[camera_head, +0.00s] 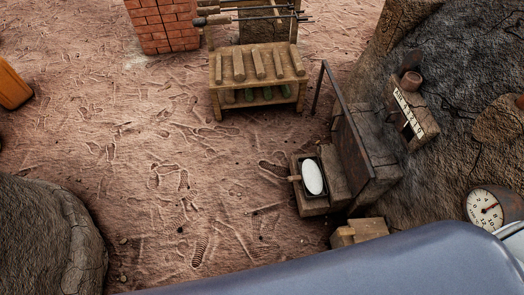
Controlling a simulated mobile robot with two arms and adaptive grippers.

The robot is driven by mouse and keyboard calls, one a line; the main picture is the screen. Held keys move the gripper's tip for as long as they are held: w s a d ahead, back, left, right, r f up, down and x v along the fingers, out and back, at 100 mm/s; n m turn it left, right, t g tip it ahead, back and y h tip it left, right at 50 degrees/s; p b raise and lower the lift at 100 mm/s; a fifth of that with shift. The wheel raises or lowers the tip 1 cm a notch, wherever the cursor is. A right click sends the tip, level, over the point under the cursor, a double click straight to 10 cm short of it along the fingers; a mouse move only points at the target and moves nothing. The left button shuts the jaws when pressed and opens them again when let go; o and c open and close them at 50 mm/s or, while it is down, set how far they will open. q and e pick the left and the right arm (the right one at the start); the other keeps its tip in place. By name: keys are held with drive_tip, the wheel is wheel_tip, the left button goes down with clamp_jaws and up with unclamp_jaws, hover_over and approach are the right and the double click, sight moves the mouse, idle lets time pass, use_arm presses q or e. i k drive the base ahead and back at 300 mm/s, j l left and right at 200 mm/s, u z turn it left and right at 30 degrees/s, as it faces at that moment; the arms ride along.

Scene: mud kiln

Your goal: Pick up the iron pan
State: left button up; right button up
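A dark, squarish pan (322,188), which looks like the iron pan, rests on a low stone block (313,208) right of the picture's middle. A white oval thing (312,176) lies in it and hides most of its inside. A short light-brown handle (294,178) sticks out to the left, past the block's edge. Neither of my grippers is in view, so nothing of mine is seen touching the pan.
An upright dark panel (351,150) stands close behind the pan on the right. A rock wall with a round dial (485,208) fills the right side. A wooden rack (258,80) stands farther back. A boulder (45,240) is at lower left. Sandy ground left of the pan is clear.

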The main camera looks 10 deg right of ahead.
sight(311, 176)
drive_tip(key=i+j+u, duration=0.15)
drive_tip(key=i+u, duration=0.2)
drive_tip(key=i, duration=0.4)
drive_tip(key=i+u, duration=0.4)
drive_tip(key=i, duration=0.35)
drive_tip(key=i+l+z, duration=0.1)
drive_tip(key=i+z, duration=0.6)
drive_tip(key=i, duration=0.2)
drive_tip(key=i+j+z, duration=0.2)
drive_tip(key=i+z, duration=0.25)
drive_tip(key=z, duration=0.8)
drive_tip(key=i+j+z, duration=0.1)
drive_tip(key=z, duration=0.3)
drive_tip(key=i+j+z, duration=0.1)
drive_tip(key=z, duration=0.35)
